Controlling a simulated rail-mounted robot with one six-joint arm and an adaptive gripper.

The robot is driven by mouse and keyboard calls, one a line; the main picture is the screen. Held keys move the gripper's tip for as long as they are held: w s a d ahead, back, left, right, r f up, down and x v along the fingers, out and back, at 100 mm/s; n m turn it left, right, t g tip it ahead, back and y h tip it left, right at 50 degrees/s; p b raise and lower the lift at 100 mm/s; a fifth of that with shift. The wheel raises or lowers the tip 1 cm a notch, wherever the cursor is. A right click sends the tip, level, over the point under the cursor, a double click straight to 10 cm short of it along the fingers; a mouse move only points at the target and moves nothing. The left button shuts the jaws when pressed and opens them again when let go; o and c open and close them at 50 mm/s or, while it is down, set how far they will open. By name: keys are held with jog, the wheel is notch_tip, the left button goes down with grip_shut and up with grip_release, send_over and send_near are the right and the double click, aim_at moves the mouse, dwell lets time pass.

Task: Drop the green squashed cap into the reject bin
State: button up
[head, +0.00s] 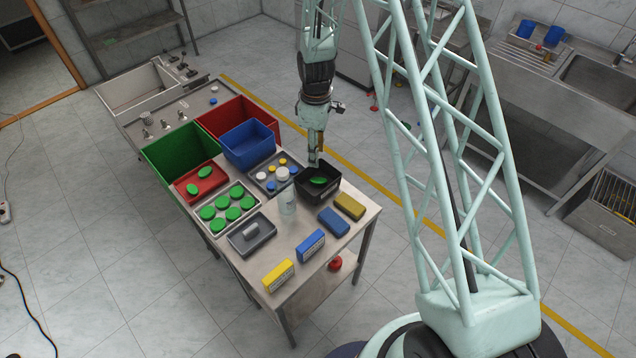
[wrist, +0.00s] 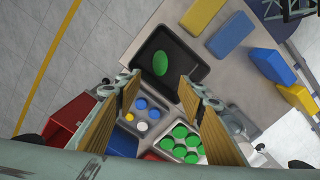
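A green oval cap (head: 319,181) lies in a small black open box (head: 304,193) on the steel table. The wrist view shows the same cap (wrist: 160,63) on the floor of the black box (wrist: 194,73), just beyond my fingertips. My gripper (head: 315,161) points down over the back of this box. In the wrist view my gripper (wrist: 158,82) is open, with nothing between its fingers. Two more green oval caps (head: 192,188) lie in a shallow red tray (head: 181,199). No bin bears a readable reject label.
Large green (head: 165,168), red (head: 262,108) and blue (head: 245,155) bins stand behind. A tray of round green caps (head: 208,226), a grey tray of small caps (head: 258,168), a clear bottle (head: 287,203) and blue and yellow blocks (head: 349,207) crowd the table.

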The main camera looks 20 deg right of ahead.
jog(key=shift+r, duration=2.65)
jog(key=s+r+m+t+b, duration=0.1)
jog(key=s+r+m+b, duration=0.3)
jog(key=s+r, duration=0.7)
jog(key=s+r+m+t+b, duration=0.15)
jog(key=s+r+b, duration=0.5)
jog(key=r, duration=0.85)
jog(key=s+r+m+t+b, duration=0.1)
jog(key=s+m+b, duration=0.6)
jog(key=s, duration=2.3)
jog(key=shift+d+r, duration=0.2)
jog(key=shift+d, duration=0.2)
